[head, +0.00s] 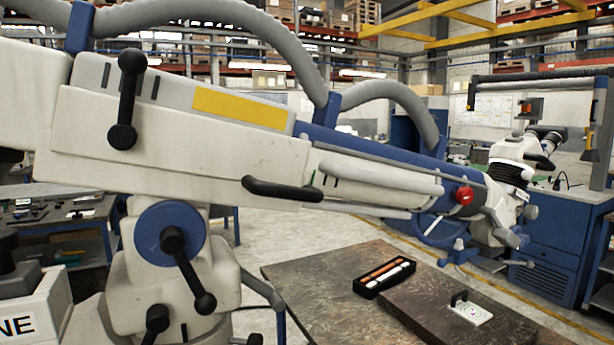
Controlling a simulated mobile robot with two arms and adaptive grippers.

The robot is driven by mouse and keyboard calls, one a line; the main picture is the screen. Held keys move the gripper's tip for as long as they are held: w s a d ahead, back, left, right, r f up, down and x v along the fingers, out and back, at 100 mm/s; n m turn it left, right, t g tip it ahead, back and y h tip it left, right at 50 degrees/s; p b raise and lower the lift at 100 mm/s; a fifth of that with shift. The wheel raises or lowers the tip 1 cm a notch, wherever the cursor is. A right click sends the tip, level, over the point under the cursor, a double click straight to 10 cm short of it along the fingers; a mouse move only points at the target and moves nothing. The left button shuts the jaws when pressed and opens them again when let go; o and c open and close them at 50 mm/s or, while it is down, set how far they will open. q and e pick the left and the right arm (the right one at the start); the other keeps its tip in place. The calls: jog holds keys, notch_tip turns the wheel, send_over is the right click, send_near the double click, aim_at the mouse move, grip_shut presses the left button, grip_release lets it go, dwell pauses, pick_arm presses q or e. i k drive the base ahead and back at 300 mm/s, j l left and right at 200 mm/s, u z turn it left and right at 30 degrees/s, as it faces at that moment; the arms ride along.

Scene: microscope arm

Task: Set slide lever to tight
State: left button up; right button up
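A large white and blue microscope arm (190,140) crosses the view from the left to a white microscope head (512,175) at the right. A black lever with a knob at each end (127,100) stands nearly upright on the arm's upper left side. A second black lever (188,270) slants down to the right from a blue disc (150,234) on the joint below. A smaller black lever (156,320) sits lower on the column. No label shows which lever is the slide lever, or its tight side. Neither of my grippers is in view.
A black bar handle (282,189) and a red knob (464,195) are on the arm. Below it, a dark table (330,270) bears a black tray (365,290) of small tubes and a white slide-like plate (470,314). Blue cabinets (553,240) stand at the right. Floor is open behind.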

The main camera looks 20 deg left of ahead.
aim_at(132, 63)
jog(key=u, duration=1.35)
